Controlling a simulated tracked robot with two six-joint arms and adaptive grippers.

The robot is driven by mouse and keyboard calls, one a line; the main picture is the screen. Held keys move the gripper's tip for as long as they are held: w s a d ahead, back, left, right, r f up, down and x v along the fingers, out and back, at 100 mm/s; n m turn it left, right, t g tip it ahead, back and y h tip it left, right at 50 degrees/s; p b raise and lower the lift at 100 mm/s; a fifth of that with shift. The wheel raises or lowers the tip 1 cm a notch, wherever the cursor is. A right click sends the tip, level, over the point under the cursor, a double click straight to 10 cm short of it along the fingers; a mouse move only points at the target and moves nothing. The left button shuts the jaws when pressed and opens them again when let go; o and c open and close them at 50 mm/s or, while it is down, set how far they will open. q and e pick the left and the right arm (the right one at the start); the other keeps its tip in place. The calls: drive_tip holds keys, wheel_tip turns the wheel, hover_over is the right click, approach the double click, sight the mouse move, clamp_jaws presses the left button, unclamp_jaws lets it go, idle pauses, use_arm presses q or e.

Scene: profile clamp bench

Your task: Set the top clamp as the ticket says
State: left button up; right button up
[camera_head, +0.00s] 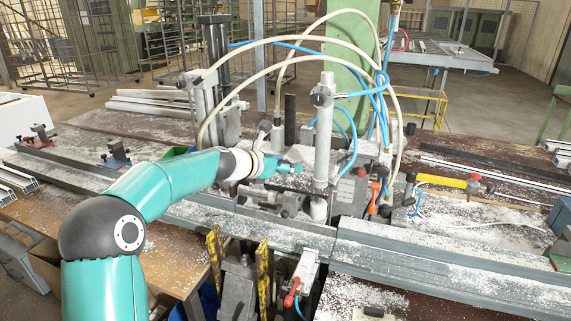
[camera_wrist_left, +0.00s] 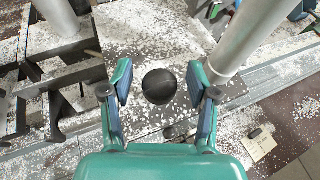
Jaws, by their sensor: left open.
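My left gripper (camera_head: 288,168) reaches in from the left over the clamp machine at the middle of the bench. In the left wrist view its teal fingers (camera_wrist_left: 160,88) are open and spread to either side of a round black knob (camera_wrist_left: 159,86). The fingers look apart from the knob; I cannot tell how far it lies below the tips. A small cream card with dark marks (camera_wrist_left: 259,144), possibly the ticket, lies at the lower right of that view; its writing is too small to read. I cannot tell for sure which part is the top clamp. My right gripper is not in view.
An upright silver cylinder (camera_head: 324,130) stands just right of the gripper, and a cylinder (camera_wrist_left: 235,38) shows close to the right finger. Pale and blue hoses arch overhead. An orange lever (camera_head: 375,196) and a red-handled clamp (camera_head: 291,293) are nearby. White chips cover the rails.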

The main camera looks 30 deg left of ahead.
use_arm(q)
clamp_jaws()
